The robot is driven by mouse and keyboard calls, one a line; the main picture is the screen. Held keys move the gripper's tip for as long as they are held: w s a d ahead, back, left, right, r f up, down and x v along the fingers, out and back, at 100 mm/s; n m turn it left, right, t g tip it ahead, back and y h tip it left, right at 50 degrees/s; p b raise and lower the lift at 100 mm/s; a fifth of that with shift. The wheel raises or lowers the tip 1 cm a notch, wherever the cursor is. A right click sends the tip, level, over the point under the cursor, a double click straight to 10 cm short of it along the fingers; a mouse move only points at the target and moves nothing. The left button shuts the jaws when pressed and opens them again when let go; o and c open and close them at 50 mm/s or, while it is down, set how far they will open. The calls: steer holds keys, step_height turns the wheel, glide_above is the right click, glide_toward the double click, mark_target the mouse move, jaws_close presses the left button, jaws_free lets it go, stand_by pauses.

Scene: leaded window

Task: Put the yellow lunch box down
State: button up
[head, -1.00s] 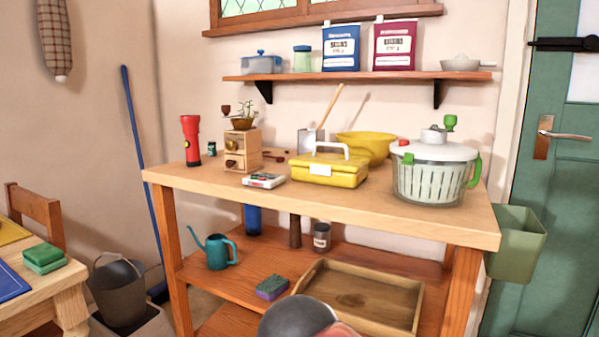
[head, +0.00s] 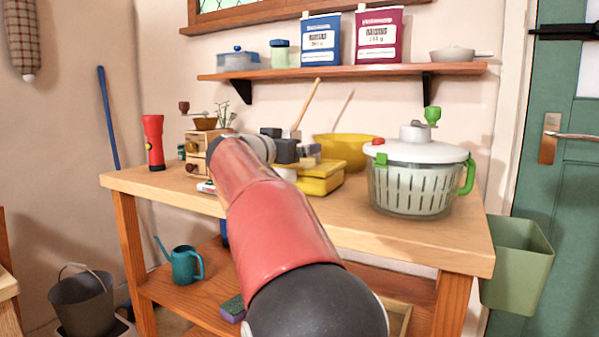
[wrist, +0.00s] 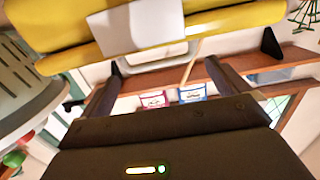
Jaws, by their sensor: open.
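The yellow lunch box (head: 322,180) sits on the wooden workbench (head: 420,238), partly hidden behind my arm and gripper in the head view. In the wrist view the lunch box (wrist: 215,20) fills the top, with its pale label and white handle (wrist: 155,58) showing. My gripper (head: 284,150) is at the left part of the box in the head view. Its two fingers (wrist: 165,72) are spread apart in the wrist view, with the handle near their tips. I cannot tell whether the handle lies between them.
A salad spinner (head: 418,182) stands right of the box, and a yellow bowl (head: 350,150) behind it. A coffee grinder (head: 196,150) and red torch (head: 153,142) stand left. A wall shelf (head: 350,72) hangs above. The bench's front right is clear.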

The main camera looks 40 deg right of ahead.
steer(key=p+x, duration=0.1)
steer(key=x, duration=0.3)
steer(key=shift+w+d, duration=0.1)
steer(key=shift+d, duration=0.2)
steer(key=shift+f, duration=0.1)
steer(key=c, duration=1.2)
step_height(320, 180, up, 18)
steer(key=p, duration=0.4)
steer(key=shift+a, duration=0.1)
